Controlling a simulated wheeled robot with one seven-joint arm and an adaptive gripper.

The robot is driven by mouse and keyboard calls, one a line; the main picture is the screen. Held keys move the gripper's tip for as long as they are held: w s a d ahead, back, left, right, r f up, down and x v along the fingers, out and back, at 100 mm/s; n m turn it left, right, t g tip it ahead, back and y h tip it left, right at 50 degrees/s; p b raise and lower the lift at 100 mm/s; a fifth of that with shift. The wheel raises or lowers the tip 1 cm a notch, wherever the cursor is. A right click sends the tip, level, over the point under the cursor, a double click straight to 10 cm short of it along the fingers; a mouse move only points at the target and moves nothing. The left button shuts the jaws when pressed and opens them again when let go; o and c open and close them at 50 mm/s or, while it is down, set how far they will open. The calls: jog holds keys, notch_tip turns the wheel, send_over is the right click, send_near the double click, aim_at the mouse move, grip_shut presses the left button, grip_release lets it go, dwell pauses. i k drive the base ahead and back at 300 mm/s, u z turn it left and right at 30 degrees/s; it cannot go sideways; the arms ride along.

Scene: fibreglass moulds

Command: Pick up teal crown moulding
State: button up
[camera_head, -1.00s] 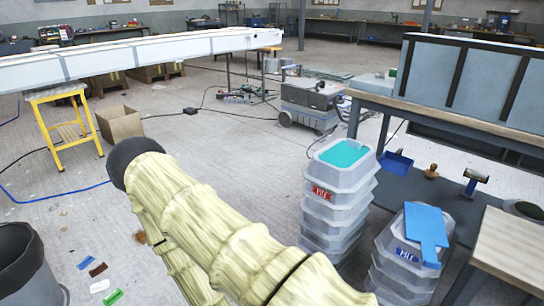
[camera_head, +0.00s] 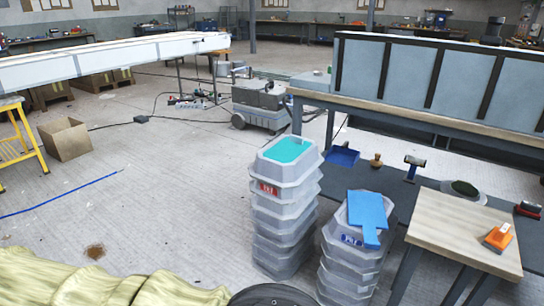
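A flat teal piece (camera_head: 287,150) shows at the top of the taller stack of grey tubs (camera_head: 284,215), near the middle of the camera_head view. It is the only clearly teal thing I see; from here I cannot tell whether it has a crown moulding's profile. My arm, in a pale yellow ribbed sleeve, crosses the bottom left edge, well short of the stacks. A dark round part shows at the bottom edge below the tubs. My gripper's fingers are out of view.
A shorter tub stack (camera_head: 350,262) with a blue flat piece (camera_head: 367,214) stands close to the right. A wooden-topped table (camera_head: 450,222), a long bench (camera_head: 400,112) and a grey machine (camera_head: 262,100) are nearby. A cardboard box (camera_head: 65,139) stands left. The floor left of the stacks is mostly clear.

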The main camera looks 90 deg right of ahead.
aim_at(286, 162)
jog(key=k, duration=1.85)
jog(key=z, duration=1.65)
jog(key=i, duration=0.95)
